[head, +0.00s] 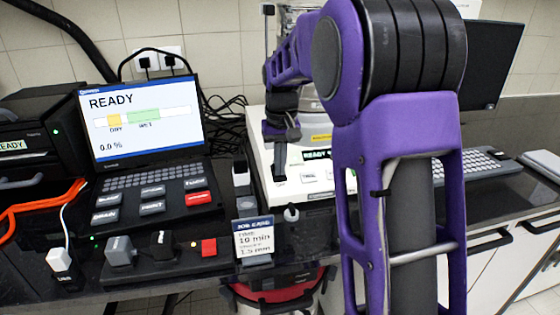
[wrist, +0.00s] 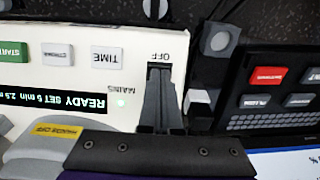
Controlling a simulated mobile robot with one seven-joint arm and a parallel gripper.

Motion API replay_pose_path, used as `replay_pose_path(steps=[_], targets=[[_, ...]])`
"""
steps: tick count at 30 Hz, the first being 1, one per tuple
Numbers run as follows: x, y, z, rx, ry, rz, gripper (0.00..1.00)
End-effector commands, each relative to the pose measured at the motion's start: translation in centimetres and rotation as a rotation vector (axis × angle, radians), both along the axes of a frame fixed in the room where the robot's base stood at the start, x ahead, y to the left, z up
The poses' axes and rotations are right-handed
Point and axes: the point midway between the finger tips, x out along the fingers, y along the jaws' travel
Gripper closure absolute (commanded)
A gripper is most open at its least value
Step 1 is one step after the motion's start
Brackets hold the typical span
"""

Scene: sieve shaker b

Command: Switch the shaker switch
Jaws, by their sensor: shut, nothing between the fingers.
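The shaker (head: 263,150) is a white box with a lit READY display, behind my arm in the head view. In the wrist view its panel (wrist: 70,62) appears upside down, with a green START button, a TIME button, a lit green MAINS lamp and the word OFF. My gripper (wrist: 160,72) is shut and empty, its fingertips just beside the OFF label. The switch itself is hidden behind the fingers, so I cannot tell its position or whether they touch it. In the head view my gripper (head: 279,176) points down at the panel's left part.
A laptop-like unit (head: 150,115) showing READY and 0.0 % stands at the left. A job card (head: 254,238) reading 10 min stands in front of the shaker. A control box with a red button (head: 209,247) and orange cables (head: 40,203) lie at front left.

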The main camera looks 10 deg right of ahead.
Motion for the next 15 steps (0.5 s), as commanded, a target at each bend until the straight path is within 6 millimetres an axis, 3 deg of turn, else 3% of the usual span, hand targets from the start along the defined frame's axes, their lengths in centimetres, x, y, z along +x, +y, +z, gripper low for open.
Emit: replay_pose_path(steps=[15], targets=[[-0.06, 0.0, -0.44, 0.0, 0.0, 0.0, 1.0]])
